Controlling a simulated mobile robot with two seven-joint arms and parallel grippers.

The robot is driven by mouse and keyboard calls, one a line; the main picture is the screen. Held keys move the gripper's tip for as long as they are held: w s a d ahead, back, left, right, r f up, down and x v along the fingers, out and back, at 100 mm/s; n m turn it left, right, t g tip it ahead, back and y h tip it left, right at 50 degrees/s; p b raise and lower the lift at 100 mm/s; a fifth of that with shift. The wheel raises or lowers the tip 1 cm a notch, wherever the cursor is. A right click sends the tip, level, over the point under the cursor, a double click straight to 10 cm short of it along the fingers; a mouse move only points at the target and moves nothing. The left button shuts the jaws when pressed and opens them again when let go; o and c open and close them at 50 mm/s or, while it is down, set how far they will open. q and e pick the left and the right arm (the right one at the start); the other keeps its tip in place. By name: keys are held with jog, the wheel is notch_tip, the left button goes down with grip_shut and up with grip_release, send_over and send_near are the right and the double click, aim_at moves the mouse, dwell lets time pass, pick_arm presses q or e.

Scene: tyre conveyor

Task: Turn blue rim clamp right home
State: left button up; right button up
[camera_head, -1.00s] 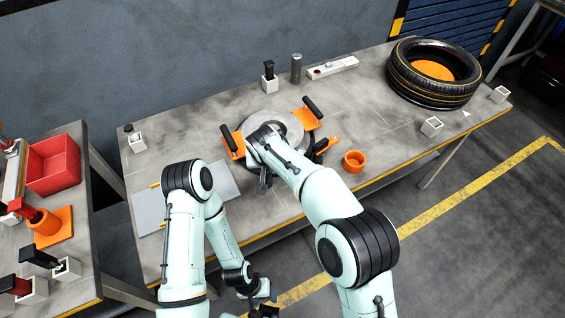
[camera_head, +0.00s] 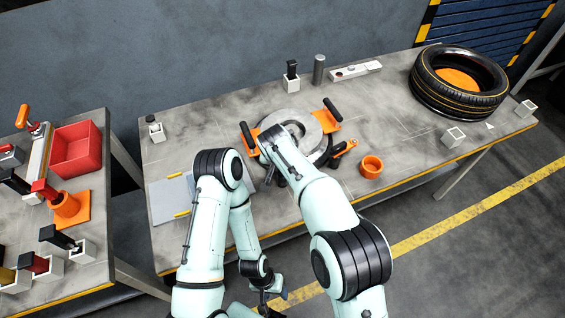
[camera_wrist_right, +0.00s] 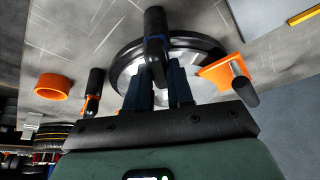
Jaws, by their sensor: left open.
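A round grey rim (camera_head: 305,120) lies on the workbench, between orange clamps with black handles. My right arm reaches over it in the head view and hides the right gripper there. In the right wrist view the rim (camera_wrist_right: 200,88) is ahead of my right gripper (camera_wrist_right: 160,80). A black upright handle (camera_wrist_right: 155,30) with a little blue near its base, seemingly the blue rim clamp, stands at its two dark fingers. I cannot tell whether they grip it. My left gripper (camera_head: 268,306) hangs low in front of the bench, open and empty, partly cut off by the frame.
An orange ring (camera_head: 371,167) stands right of the rim; a tyre (camera_head: 428,92) lies at the far right. A grey plate (camera_head: 168,202) lies left. A side table holds a red bin (camera_head: 76,150) and several tools. Bare bench lies between rim and tyre.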

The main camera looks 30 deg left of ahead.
jog(key=o, duration=0.4)
jog(key=shift+c, duration=0.2)
jog(key=v, duration=1.3)
jog(key=shift+s+r, duration=0.15)
jog(key=shift+d, duration=0.1)
